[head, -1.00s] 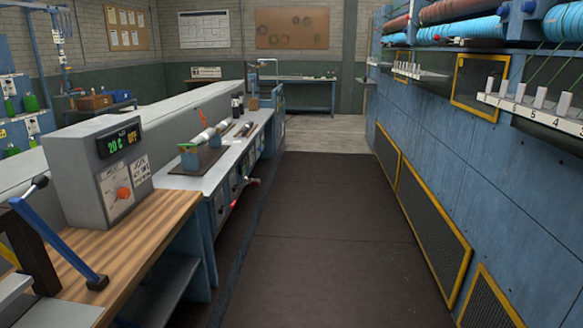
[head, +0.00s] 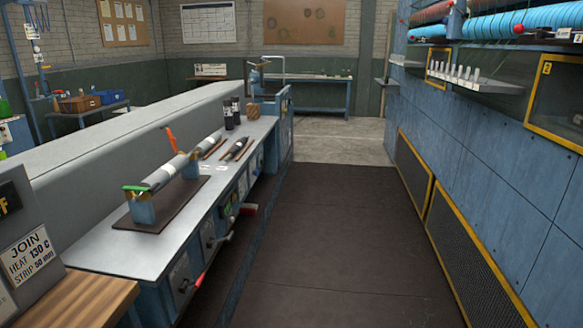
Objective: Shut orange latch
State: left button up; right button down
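An orange latch (head: 171,139) stands up, slightly tilted, behind a grey-white roller fixture (head: 163,174) on the bench in the head view. The fixture has blue end blocks and sits on a dark mat (head: 140,222). A smaller orange and green piece (head: 136,189) is on top of its near block. The latch is small here, and its lower end is hidden behind the roller. Neither of my grippers is in view.
The white-topped bench (head: 90,236) runs along the left, with red-tipped handles (head: 198,281) jutting from its front. Dark bottles (head: 231,112) stand farther back. The dark aisle floor (head: 325,235) is clear. A blue panelled machine (head: 490,180) lines the right.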

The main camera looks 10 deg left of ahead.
aim_at(172, 140)
jog(key=i+l+u, duration=0.15)
jog(key=i+u, duration=0.35)
jog(key=i+l+u, duration=0.5)
jog(key=i, duration=0.15)
jog(key=i+l+u, duration=0.75)
jog(key=l+u, duration=0.2)
jog(key=i+l+u, duration=0.15)
jog(key=l+u, duration=0.3)
jog(key=l, duration=0.2)
jog(key=i+l+u, duration=0.1)
jog(key=l+u, duration=0.35)
jog(key=l, duration=0.15)
jog(key=l+u, duration=0.45)
jog(key=l, duration=0.4)
jog(key=k+l+u, duration=0.1)
jog(key=l, duration=0.15)
